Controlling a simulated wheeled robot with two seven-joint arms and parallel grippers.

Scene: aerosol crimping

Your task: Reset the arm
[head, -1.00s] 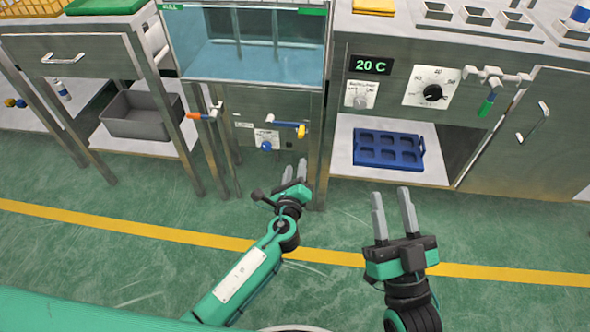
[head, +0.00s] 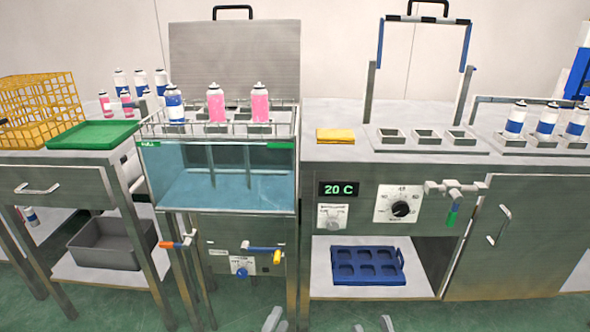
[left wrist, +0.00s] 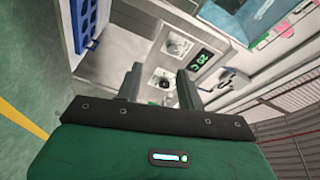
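My left gripper (head: 276,321) shows only its fingertips at the bottom edge of the head view, below the front of the water bath (head: 215,180). In the left wrist view my left gripper (left wrist: 160,88) has its two fingers apart with nothing between them, so it is open. My right gripper (head: 373,325) also shows only its fingertips at the bottom edge of the head view. They stand apart with nothing seen between them, below the shelf with the blue tray (head: 367,266). The rest of both arms is out of the head view.
Several spray cans (head: 216,104) stand in the bath's rack. More cans (head: 547,121) stand at the right. A yellow basket (head: 40,108), a green tray (head: 95,134) and a yellow cloth (head: 335,135) lie on the counters. Valve handles (head: 265,250) stick out in front.

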